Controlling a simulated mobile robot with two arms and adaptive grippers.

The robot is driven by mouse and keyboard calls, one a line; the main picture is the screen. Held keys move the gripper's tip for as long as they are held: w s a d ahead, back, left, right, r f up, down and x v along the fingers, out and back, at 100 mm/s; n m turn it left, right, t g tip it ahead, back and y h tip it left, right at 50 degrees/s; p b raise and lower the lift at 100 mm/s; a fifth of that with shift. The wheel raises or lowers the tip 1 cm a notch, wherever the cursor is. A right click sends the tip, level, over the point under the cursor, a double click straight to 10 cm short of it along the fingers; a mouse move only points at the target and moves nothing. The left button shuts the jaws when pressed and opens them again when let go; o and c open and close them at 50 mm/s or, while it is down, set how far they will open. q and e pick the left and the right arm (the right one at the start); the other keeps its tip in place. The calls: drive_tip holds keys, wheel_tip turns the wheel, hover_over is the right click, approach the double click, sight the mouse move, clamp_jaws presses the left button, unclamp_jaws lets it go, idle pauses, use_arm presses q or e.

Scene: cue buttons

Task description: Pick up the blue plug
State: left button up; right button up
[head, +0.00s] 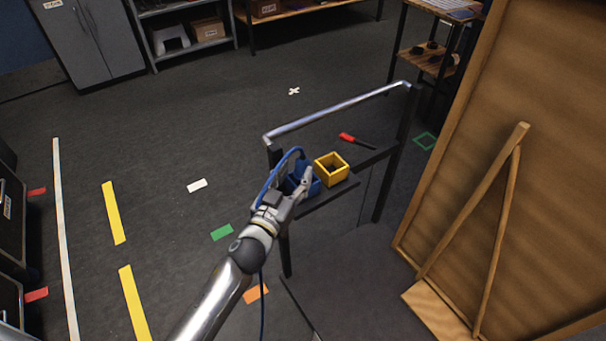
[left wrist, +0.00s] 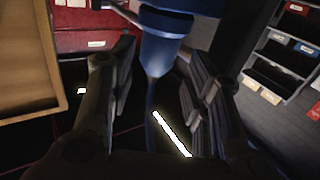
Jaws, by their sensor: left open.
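My left gripper (head: 303,179) is at the small stand, over the blue square holder (head: 314,187). In the left wrist view its two dark fingers (left wrist: 160,75) are apart, one on each side of the blue plug (left wrist: 161,48). Gaps show between the plug and both fingers. A blue cable runs from the plug toward the wrist camera. In the head view the blue plug (head: 299,165) is partly hidden by the gripper, and a blue cable arcs beside it. Whether the plug sits in the holder is hard to tell. My right gripper is not in view.
A yellow square holder (head: 331,169) stands right beside the blue one. A red-and-black item (head: 356,141) lies behind it. The stand's metal rail (head: 335,112) runs along the back. A large wooden board (head: 530,130) stands at the right.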

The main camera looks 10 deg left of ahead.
sight(300, 169)
use_arm(q)
drive_tip(key=w, duration=0.2)
drive_tip(key=w+d, duration=0.1)
drive_tip(key=w, duration=0.1)
drive_tip(key=shift+w+d, duration=0.1)
drive_tip(key=shift+w, duration=0.25)
clamp_jaws()
